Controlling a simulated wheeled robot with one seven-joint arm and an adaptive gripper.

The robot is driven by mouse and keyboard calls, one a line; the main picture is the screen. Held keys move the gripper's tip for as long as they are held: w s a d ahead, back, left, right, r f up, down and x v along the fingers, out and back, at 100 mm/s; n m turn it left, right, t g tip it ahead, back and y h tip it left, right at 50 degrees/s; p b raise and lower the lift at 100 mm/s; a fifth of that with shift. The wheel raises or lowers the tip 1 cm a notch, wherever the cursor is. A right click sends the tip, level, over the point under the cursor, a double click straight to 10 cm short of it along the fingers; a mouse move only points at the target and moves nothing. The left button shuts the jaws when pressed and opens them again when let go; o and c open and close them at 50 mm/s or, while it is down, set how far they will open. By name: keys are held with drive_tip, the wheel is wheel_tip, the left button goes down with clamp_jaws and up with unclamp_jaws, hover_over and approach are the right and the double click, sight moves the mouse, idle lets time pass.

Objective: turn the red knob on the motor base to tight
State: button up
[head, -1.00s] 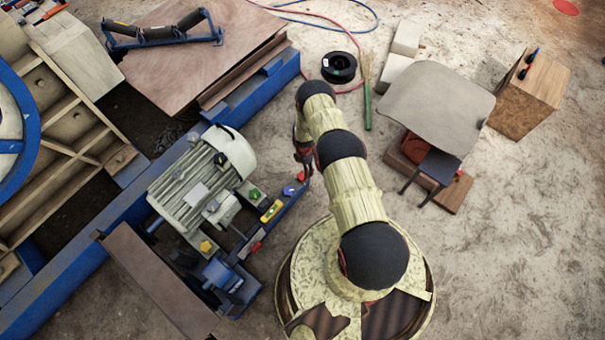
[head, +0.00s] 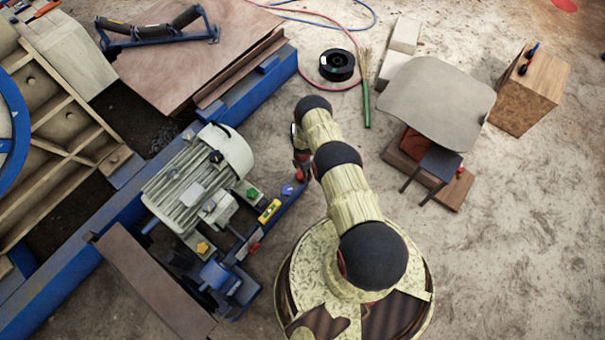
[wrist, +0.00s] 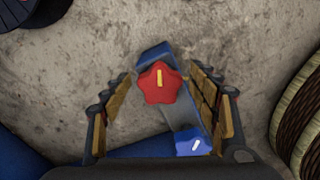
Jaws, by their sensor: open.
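The red knob (wrist: 159,82) is star-shaped with a yellow mark on top. It sits near the end of a blue bar of the motor base (wrist: 155,55). In the wrist view it lies between the two spread fingers of my gripper (wrist: 161,78), with a gap on each side. The mark points almost straight up in that view. A blue knob (wrist: 193,143) with a white mark sits on the same bar, close to my right finger. In the head view my gripper (head: 302,165) is beside the red knob (head: 299,176), partly hidden by my arm.
The grey-green motor (head: 198,180) stands left of the bar. A green knob (head: 252,192), a yellow knob (head: 202,247) and a yellow level (head: 270,210) are on the base. A black spool (head: 337,65) and a stool (head: 437,100) stand on the floor beyond.

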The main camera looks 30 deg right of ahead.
drive_tip(key=shift+c, duration=1.2)
drive_tip(key=c, duration=0.9)
drive_tip(key=shift+m, duration=0.4)
drive_tip(key=m, duration=0.3)
drive_tip(key=shift+s+m, duration=0.15)
drive_tip(key=shift+m, duration=0.25)
drive_tip(key=m, duration=0.4)
drive_tip(key=shift+s+a+m, duration=0.15)
drive_tip(key=shift+a+m, duration=0.05)
drive_tip(key=shift+m, duration=0.1)
drive_tip(key=m, duration=0.5)
drive_tip(key=shift+s+a, duration=0.1)
drive_tip(key=shift+a, duration=0.05)
drive_tip(key=shift+a+m, duration=0.15)
drive_tip(key=shift+m, duration=2.25)
